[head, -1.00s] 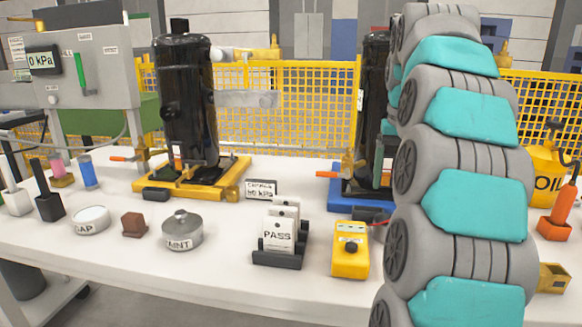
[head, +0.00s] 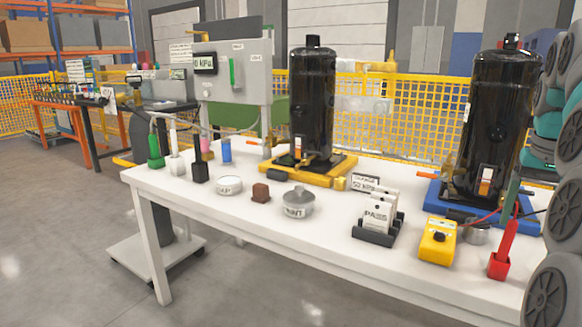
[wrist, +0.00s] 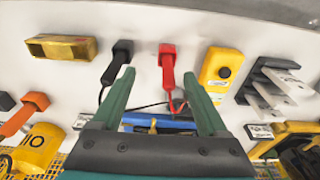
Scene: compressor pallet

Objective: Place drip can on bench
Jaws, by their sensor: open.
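A small round silver can (head: 477,233), which may be the drip can, stands on the white bench (head: 300,240) beside the blue base (head: 440,197) under the right black compressor. No label on it is readable. A red clamp tool (wrist: 167,62) shows between the fingertips and a black one beside the left finger. Nothing is held.
A yellow meter (head: 438,242), red clamp tool (head: 500,250), PASS tag rack (head: 378,225), PAINT tin (head: 298,203) and brown block (head: 260,192) stand along the front. A yellow open box (wrist: 62,47) and yellow oil can (wrist: 40,150) show in the wrist view. The front-left bench strip is clear.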

